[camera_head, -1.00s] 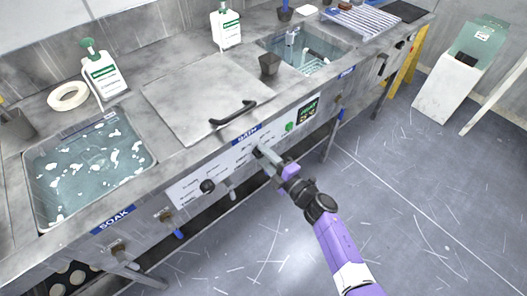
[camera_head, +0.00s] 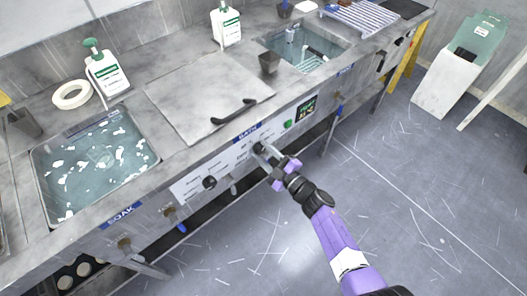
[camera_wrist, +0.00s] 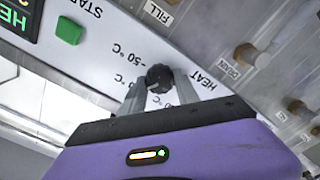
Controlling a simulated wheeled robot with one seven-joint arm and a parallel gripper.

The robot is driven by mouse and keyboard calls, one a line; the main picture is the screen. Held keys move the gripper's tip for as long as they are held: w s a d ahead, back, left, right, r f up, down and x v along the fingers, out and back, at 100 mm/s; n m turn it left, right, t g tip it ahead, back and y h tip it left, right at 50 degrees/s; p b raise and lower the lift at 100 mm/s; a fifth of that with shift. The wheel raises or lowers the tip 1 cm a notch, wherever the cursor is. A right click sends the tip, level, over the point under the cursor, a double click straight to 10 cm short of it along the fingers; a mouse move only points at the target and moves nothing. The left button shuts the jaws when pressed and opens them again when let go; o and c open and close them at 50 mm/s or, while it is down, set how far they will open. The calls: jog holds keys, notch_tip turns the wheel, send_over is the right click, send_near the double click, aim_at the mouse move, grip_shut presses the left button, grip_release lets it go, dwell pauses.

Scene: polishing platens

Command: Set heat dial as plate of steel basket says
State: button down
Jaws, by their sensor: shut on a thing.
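The heat dial (camera_wrist: 159,78) is a small black knob beside the word HEAT on the white panel, which appears upside down in the wrist view. Marks in °C, one reading -50 °C, lie around it. My gripper (camera_wrist: 158,92) has a finger on each side of the dial and is shut on it. In the head view my gripper (camera_head: 263,152) reaches the front panel below the BATH label, and its fingers cover most of the dial. I cannot make out a steel basket or its plate for certain in either view.
A green START button (camera_wrist: 69,31) and a dark display (camera_head: 306,110) are beside the dial. Another black knob (camera_head: 209,182) is to the left. A grey lid (camera_head: 195,100) covers the bath, between the soak sink (camera_head: 150,160) and a right-hand sink (camera_head: 345,48). The floor in front is clear.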

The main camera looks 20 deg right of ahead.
jog(key=shift+d+f, duration=0.1)
jog(key=c, duration=0.9)
grip_release()
jog(key=p+v, duration=0.1)
jog(key=v, duration=0.6)
jog(key=shift+s, duration=0.4)
jog(key=shift+d, duration=0.1)
